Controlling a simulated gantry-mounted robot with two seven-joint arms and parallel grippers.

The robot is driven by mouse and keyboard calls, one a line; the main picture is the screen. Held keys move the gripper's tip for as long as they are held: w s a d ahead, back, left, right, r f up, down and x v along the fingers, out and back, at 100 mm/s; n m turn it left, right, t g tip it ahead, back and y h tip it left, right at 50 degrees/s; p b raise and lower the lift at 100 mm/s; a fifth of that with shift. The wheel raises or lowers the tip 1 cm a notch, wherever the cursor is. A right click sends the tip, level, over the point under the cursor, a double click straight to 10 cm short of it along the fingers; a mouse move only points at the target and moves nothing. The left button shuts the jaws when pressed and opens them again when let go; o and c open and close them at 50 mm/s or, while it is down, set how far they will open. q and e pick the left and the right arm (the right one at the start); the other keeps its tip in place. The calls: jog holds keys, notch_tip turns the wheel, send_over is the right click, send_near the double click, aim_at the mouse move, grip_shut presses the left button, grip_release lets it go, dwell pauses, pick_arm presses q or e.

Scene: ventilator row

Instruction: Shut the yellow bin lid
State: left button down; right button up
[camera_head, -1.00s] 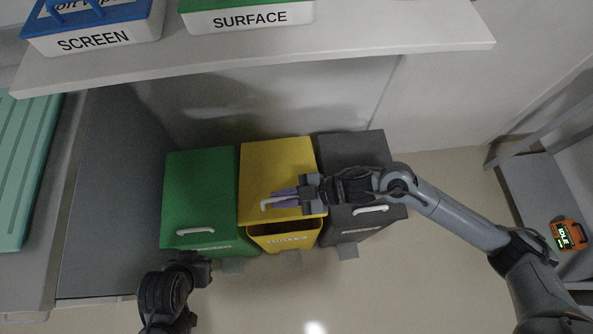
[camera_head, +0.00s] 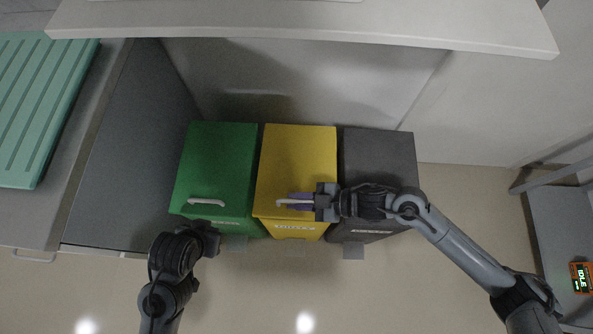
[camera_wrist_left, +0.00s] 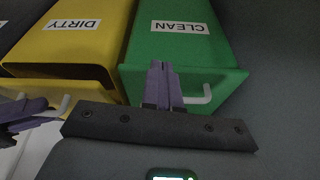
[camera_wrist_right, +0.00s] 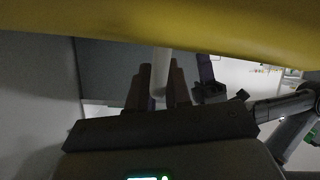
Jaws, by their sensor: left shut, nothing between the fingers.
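The yellow bin lid (camera_head: 298,160) is the top of the middle bin in the head view. It is lowered close to the bin body (camera_head: 295,232). In the left wrist view a dark gap shows under the front edge of the lid (camera_wrist_left: 75,45). My right gripper (camera_head: 298,201) is at the lid's white handle (camera_head: 283,202), with its fingers on both sides. The right wrist view shows the pale handle (camera_wrist_right: 161,68) between the fingers. My left gripper (camera_wrist_left: 161,75) is shut and empty, in front of the green bin.
A green bin (camera_head: 217,160) stands left of the yellow one and a dark grey bin (camera_head: 378,160) right of it. A white shelf (camera_head: 300,22) overhangs behind. A grey cabinet (camera_head: 125,160) is at the left. The floor in front is clear between my arms.

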jog(key=shift+o, duration=0.2)
jog(key=shift+d, duration=0.35)
pick_arm(q)
jog(key=shift+d, duration=0.4)
pick_arm(e)
jog(key=shift+a, duration=0.1)
pick_arm(q)
jog(key=shift+a, duration=0.1)
pick_arm(e)
jog(key=shift+r, duration=0.1)
